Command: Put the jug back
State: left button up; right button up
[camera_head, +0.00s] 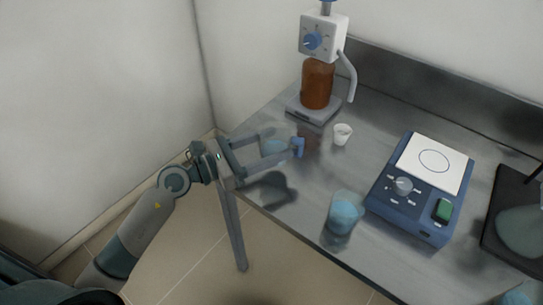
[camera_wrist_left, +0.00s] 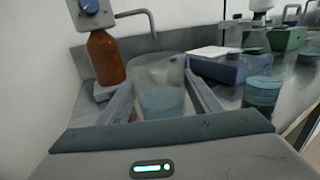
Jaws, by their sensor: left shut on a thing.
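A clear jug (camera_wrist_left: 160,88) with pale blue liquid stands upright between the two fingers of my left gripper (camera_wrist_left: 165,100), which is shut on it. In the head view my left gripper (camera_head: 285,140) reaches over the bench's left edge. The jug (camera_head: 276,143) shows only faintly there, partly hidden by the near finger. A dark shadow lies on the bench below the gripper, apart from it, so the jug seems held above the surface. My right gripper is not in view.
A dispenser with a brown bottle (camera_head: 317,84) stands behind the gripper, with a small white cup (camera_head: 342,133) beside it. A beaker of blue liquid (camera_head: 344,212) stands near the front edge. A blue stirrer (camera_head: 411,222) is to its right. The bench (camera_head: 300,195) is clear between gripper and beaker.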

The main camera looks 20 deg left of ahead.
pick_arm(q)
jog(key=shift+f, duration=0.1)
notch_tip(320, 180, down, 3)
jog(key=shift+r, duration=0.1)
jog(key=shift+f+b, duration=0.3)
jog(key=shift+f, duration=0.35)
jog(key=o, duration=1.6)
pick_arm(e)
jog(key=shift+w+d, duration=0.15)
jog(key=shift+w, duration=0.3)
pick_arm(q)
jog(key=shift+o, duration=0.2)
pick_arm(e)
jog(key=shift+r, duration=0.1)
